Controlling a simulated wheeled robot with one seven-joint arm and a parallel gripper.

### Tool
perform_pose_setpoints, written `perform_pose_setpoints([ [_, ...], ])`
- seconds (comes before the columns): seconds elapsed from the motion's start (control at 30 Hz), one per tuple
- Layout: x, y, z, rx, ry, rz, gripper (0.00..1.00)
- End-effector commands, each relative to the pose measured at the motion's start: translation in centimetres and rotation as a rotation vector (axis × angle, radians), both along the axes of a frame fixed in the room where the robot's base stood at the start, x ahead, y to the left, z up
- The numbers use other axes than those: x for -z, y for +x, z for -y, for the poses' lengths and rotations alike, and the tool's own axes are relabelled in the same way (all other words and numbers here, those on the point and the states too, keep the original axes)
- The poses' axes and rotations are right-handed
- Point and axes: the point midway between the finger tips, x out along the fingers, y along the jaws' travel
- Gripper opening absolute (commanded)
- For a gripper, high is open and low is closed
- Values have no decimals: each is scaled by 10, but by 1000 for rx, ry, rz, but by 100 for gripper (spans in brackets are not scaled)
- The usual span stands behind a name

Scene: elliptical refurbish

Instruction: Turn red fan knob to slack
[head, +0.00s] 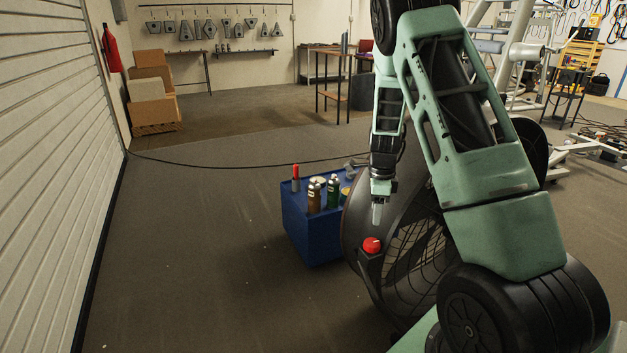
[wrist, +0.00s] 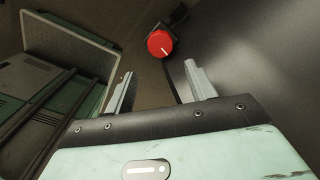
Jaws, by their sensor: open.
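The red fan knob (head: 371,245) sits on a small dark box on the near left side of a large black fan (head: 405,262). In the wrist view the red knob (wrist: 160,43) has a pale pointer line and lies beyond the fingertips, nearer the right finger. My gripper (head: 377,213) points down a little above the knob in the head view. In the wrist view my gripper (wrist: 157,77) has its two fingers apart with nothing between them. It looks clear of the knob. My arm hides part of the fan.
A blue box (head: 315,232) with several bottles and cans on top stands just left of the fan. A black cable (head: 220,167) lies across the floor behind. The floor (head: 200,270) at the left is clear up to the shutter wall. Cardboard boxes (head: 150,100) stand at the back left.

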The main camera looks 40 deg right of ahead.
Motion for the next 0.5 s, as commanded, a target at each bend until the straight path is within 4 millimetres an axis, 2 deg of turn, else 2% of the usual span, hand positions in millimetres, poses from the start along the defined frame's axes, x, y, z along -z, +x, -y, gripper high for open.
perform_pose_setpoints([
  [0.03, -12, 1, 0, -2, -2, 3, 55],
  [0.33, -69, 1, -1, -4, -2, 4, 55],
  [0.5, -78, 10, -34, -140, 21, 12, 55],
])
